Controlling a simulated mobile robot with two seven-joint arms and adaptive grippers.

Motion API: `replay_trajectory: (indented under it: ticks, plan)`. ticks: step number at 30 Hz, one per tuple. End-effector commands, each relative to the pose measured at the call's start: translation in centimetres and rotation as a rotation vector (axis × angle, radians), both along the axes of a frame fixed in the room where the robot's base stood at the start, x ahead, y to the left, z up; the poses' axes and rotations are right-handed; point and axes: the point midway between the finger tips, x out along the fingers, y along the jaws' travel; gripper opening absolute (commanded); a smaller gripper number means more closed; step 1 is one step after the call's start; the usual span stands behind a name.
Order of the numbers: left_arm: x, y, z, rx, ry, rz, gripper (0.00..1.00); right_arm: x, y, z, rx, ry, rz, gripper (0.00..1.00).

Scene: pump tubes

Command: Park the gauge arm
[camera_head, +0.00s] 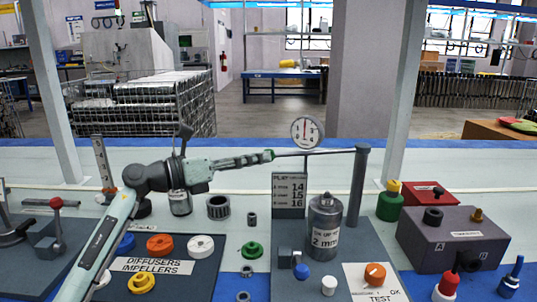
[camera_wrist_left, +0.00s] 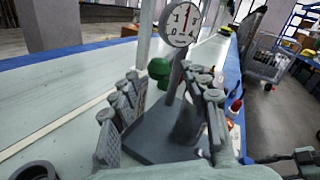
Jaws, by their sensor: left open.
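The gauge arm (camera_head: 325,152) is a thin grey rod running left from the top of a dark upright post (camera_head: 357,190). A round white dial with a red needle (camera_head: 307,132) stands on it; the dial also shows in the left wrist view (camera_wrist_left: 180,22). My left gripper (camera_head: 268,156) reaches in from the left at the rod's left end. In the left wrist view my left gripper (camera_wrist_left: 165,108) is open, its fingers spread, with the dial and its stem beyond them. Whether a finger touches the rod cannot be told. My right gripper is not in view.
A grey labelled cylinder (camera_head: 325,228) stands on the dark base plate below the rod, before a sign reading 14, 15, 16 (camera_head: 289,192). An orange knob (camera_head: 375,273) is at front right. A purple-grey box (camera_head: 450,240) stands further right. Coloured rings lie on the left board (camera_head: 205,270).

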Motion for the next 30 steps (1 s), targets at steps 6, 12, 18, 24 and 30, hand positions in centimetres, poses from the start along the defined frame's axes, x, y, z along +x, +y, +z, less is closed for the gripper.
replay_trajectory:
  ticks: [6, 12, 18, 24, 30]
  plan:
    - [1.4, -2.7, 0.1, -0.004, 0.0, 0.0, 0.46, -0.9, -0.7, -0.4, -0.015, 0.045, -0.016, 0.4]
    - [1.9, -3.5, 0.0, -0.002, 0.0, 0.001, 0.46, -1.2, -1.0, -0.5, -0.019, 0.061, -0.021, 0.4]
    - [1.9, -3.5, 0.0, -0.003, 0.001, 0.001, 0.46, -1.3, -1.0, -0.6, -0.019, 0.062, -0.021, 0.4]
    - [1.9, -3.5, 0.0, -0.003, 0.001, 0.001, 0.21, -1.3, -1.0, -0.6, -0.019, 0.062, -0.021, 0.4]
    - [1.9, -3.5, 0.0, -0.003, 0.001, 0.001, 0.0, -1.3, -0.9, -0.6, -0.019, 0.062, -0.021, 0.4]
